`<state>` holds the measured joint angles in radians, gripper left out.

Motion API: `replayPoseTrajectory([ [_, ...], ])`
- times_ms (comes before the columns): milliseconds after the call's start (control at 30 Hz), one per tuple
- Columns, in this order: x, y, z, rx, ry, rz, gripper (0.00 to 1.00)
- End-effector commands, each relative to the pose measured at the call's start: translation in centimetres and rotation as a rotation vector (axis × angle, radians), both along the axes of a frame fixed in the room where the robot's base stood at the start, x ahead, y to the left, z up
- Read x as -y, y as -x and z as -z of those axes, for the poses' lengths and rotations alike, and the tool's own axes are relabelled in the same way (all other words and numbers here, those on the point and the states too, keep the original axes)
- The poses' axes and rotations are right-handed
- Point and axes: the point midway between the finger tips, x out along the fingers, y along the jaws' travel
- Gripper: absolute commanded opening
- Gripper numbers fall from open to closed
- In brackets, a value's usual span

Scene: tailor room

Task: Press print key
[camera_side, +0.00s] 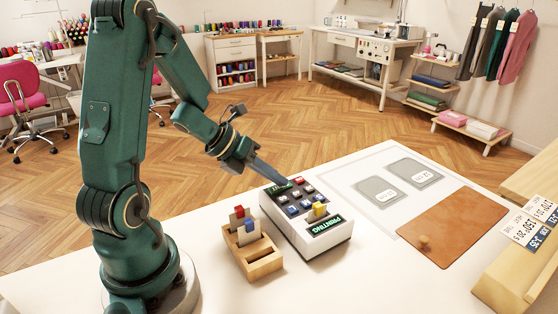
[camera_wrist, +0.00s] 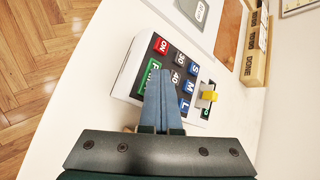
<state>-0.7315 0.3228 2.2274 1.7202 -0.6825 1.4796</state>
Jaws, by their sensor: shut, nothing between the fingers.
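A brown mat (camera_side: 455,225) with a wooden knob (camera_side: 424,242) and a wooden rack (camera_side: 515,275) are at the right.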

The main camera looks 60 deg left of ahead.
Motion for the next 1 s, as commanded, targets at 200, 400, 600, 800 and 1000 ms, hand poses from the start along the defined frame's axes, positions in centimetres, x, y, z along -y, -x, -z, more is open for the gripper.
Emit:
replayPoseTrajectory([
  [200,0.0,0.0,-1.2,0.002,-0.002,0.003,0.0],
  [400,0.0,0.0,-1.5,0.0,-0.001,0.001,0.0],
  [600,0.0,0.0,-1.5,0.0,0.0,0.0,0.0],
  [800,0.0,-0.1,-2.7,0.006,-0.002,0.003,0.0],
  [1000,0.0,-0.1,-4.6,0.006,-0.005,0.003,0.0],
])
